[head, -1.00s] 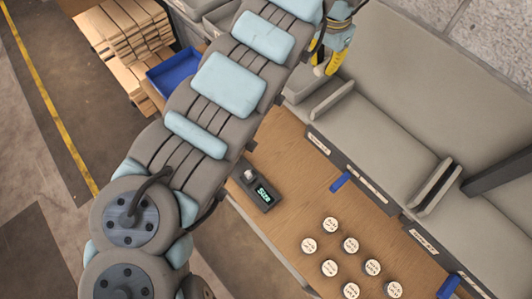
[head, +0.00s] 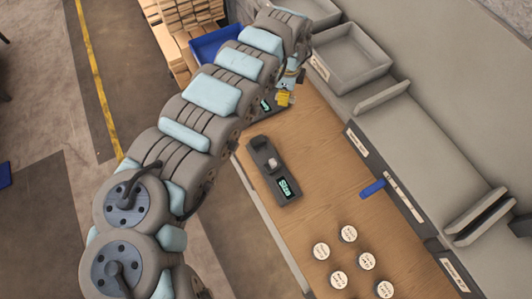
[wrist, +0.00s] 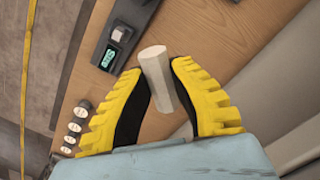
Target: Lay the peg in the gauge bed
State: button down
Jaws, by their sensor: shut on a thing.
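My gripper (head: 285,98) has yellow ribbed fingers and hangs over the far end of the wooden table. In the wrist view, my gripper (wrist: 160,108) is shut on a pale cylindrical peg (wrist: 154,66), which stands out beyond the fingertips at a slight tilt. A dark gauge (head: 286,190) with a lit "Size" display and a small whitish piece on it lies on the table, nearer than my gripper. It also shows in the wrist view (wrist: 106,72), left of the peg and apart from it. A second lit display (head: 265,105) shows beside my gripper, partly hidden by my arm.
Several round labelled discs (head: 348,233) stand on the near table. Grey bins (head: 350,62) line the right side, with a blue marker (head: 372,188) at the table edge. A blue tray (head: 216,44) and stacked boards (head: 190,12) are at the back.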

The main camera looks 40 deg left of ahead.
aim_at(265, 156)
jog(key=shift+s+f+m+b, duration=0.95)
jog(key=shift+s+f+m, duration=0.55)
jog(key=shift+f, duration=3.2)
jog(key=shift+s+f+m+b, duration=0.95)
jog(key=shift+s+f+m, duration=0.6)
jog(key=shift+f, duration=3.2)
jog(key=shift+s+f+m+b, duration=1.1)
jog(key=shift+f+m, duration=0.65)
jog(key=shift+f, duration=2.95)
jog(key=shift+s+a+f, duration=0.1)
jog(key=shift+s+f, duration=0.05)
jog(key=shift+f, duration=0.4)
jog(key=shift+f, duration=0.2)
jog(key=c, duration=1.1)
grip_release()
jog(key=shift+r, duration=0.1)
